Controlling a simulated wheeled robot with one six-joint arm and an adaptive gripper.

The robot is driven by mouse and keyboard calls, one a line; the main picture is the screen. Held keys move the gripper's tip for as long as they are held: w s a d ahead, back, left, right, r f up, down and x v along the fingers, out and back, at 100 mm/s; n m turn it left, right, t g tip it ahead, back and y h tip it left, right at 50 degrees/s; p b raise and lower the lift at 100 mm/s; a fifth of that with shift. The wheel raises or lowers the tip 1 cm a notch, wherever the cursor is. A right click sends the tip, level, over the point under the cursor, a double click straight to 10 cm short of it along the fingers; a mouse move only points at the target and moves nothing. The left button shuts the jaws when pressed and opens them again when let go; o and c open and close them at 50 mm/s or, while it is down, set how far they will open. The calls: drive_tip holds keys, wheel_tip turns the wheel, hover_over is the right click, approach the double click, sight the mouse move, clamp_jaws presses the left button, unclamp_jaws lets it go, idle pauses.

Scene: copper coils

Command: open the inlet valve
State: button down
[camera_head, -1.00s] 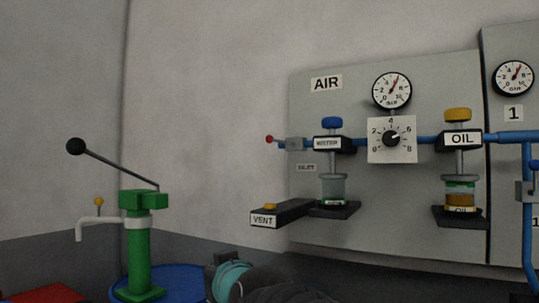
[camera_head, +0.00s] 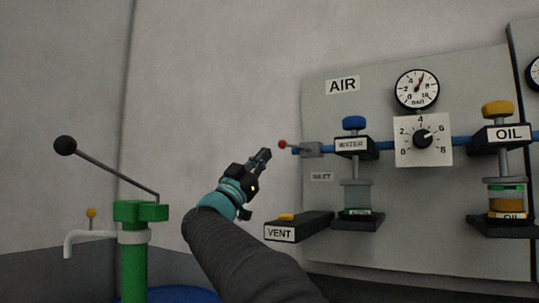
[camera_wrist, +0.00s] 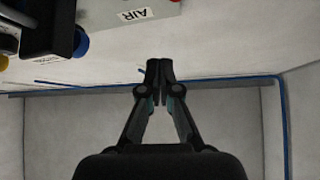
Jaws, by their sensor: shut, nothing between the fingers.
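The inlet valve (camera_head: 311,150) is a grey block on the blue air pipe at the left edge of the AIR panel. Its lever ends in a red ball (camera_head: 282,144) that points left. The INLET label (camera_head: 321,176) is below it. My gripper (camera_head: 264,155) is shut and empty. In the head view it appears just left of the red ball, with a small gap in the picture; the depth between them is unclear. In the wrist view my gripper (camera_wrist: 159,65) has its fingertips together with nothing between them. The valve lever is not clear in the wrist view.
The grey AIR panel (camera_head: 400,250) carries a gauge (camera_head: 417,89), a regulator knob (camera_head: 423,139), a WATER unit (camera_head: 355,146) and an OIL unit (camera_head: 505,135). The VENT block (camera_head: 298,227) juts out below the valve. A green hand pump (camera_head: 133,250) stands at left.

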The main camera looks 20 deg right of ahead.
sight(284, 146)
drive_tip(key=w+d+r, duration=0.1)
drive_tip(key=d, duration=0.1)
drive_tip(key=w+d+r+p, duration=0.1)
drive_tip(key=w+d+r, duration=0.1)
drive_tip(key=d, duration=0.1)
drive_tip(key=w+d+r+p, duration=0.1)
drive_tip(key=w+d, duration=0.1)
drive_tip(key=d, duration=0.1)
drive_tip(key=shift+d+r, duration=0.1)
drive_tip(key=shift+r, duration=0.1)
drive_tip(key=shift+w+d+f, duration=0.2)
drive_tip(key=shift+w+d, duration=0.05)
drive_tip(key=shift+d, duration=0.05)
drive_tip(key=shift+a, duration=0.1)
